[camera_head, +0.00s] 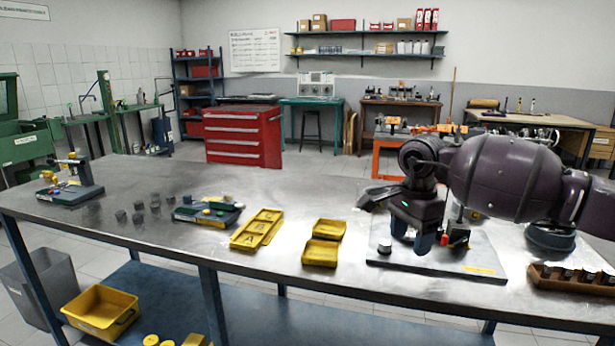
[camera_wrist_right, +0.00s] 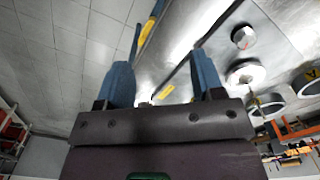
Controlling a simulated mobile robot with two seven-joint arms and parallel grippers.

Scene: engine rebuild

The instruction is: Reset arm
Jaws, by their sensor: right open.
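My right gripper (camera_head: 412,234) hangs over the grey plate (camera_head: 400,261) at the right of the metal workbench, with its blue fingers pointing down. In the right wrist view my right gripper (camera_wrist_right: 163,82) has its two blue fingers spread apart with nothing between them. A small red-and-black part (camera_head: 456,237) stands on the plate just right of the fingers. My purple right arm hides part of the plate and the bench behind it. My left gripper does not show in either view.
Yellow trays (camera_head: 324,253) lie left of the plate. A brown tray (camera_head: 572,282) with several dark parts sits at the right front edge. A fixture (camera_head: 208,211), several small grey blocks (camera_head: 138,217) and another device (camera_head: 70,190) stand farther left. The left-centre bench has clear room.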

